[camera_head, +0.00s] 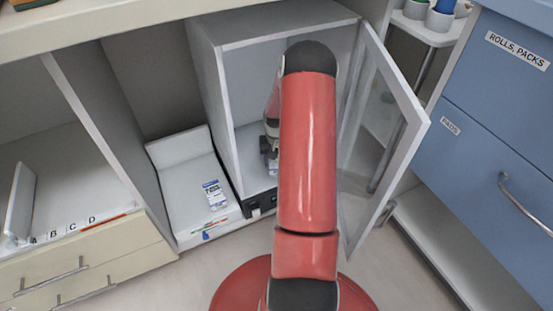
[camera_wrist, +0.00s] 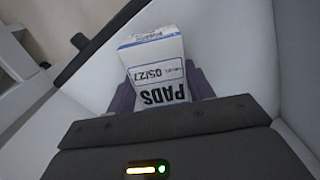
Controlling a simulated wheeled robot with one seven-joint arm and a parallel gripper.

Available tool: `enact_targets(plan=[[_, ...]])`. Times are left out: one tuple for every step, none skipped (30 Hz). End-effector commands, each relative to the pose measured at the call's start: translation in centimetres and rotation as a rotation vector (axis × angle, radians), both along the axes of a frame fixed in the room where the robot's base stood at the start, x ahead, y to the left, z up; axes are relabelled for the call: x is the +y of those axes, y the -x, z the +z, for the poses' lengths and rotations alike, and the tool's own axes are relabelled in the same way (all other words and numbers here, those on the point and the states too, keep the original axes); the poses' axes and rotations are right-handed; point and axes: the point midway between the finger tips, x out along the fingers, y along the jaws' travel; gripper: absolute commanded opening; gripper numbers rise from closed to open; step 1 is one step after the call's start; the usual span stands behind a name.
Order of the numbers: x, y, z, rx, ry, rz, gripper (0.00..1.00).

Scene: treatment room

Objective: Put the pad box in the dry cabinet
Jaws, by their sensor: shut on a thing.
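The pad box (camera_wrist: 155,72), white with blue print, "PADS" and "05/27", sits between the purple fingers of my gripper (camera_wrist: 160,92) in the wrist view. My gripper (camera_head: 270,148) is shut on it. In the head view my gripper is inside the open dry cabinet (camera_head: 222,95), near its left wall. A small part of the box (camera_head: 273,167) shows below the gripper, close to the cabinet floor; I cannot tell whether it touches. The glass door (camera_head: 385,130) of the cabinet stands open to the right. My red arm hides much of the interior.
A white tray (camera_head: 180,165) left of the cabinet holds another white and blue box (camera_head: 214,194). Left of it is an open compartment with letters A to D (camera_head: 70,229) above drawers. Blue drawers (camera_head: 490,110) and a white trolley (camera_head: 430,30) stand at the right, beyond the door.

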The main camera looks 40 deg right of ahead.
Motion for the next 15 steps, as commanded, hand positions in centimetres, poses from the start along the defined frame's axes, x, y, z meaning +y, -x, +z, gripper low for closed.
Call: enact_targets(plan=[[0.0, -0.01, 0.01, 0.0, 0.0, 0.0, 0.29], [0.0, -0.01, -0.01, 0.0, 0.0, 0.0, 0.29], [0.0, -0.01, -0.04, 0.0, 0.0, 0.0, 0.29], [0.01, -0.01, -0.08, 0.0, 0.0, 0.0, 0.29], [0.01, -0.01, -0.12, 0.0, 0.0, 0.0, 0.29], [0.01, -0.01, -0.19, 0.0, 0.0, 0.0, 0.29], [0.01, -0.01, -0.25, 0.0, 0.0, 0.0, 0.29], [0.01, -0.01, -0.32, 0.0, 0.0, 0.0, 0.29], [0.01, -0.01, -0.4, 0.0, 0.0, 0.001, 0.29], [0.02, -0.01, -0.47, 0.0, 0.0, 0.001, 0.29], [0.02, -0.01, -0.53, 0.0, 0.0, 0.001, 0.29], [0.02, -0.01, -0.61, 0.0, 0.0, 0.001, 0.29], [0.02, -0.01, -0.67, 0.0, 0.0, 0.001, 0.29], [0.02, -0.01, -0.73, 0.0, 0.0, 0.001, 0.29], [0.02, -0.02, -0.81, 0.0, 0.0, 0.001, 0.29]])
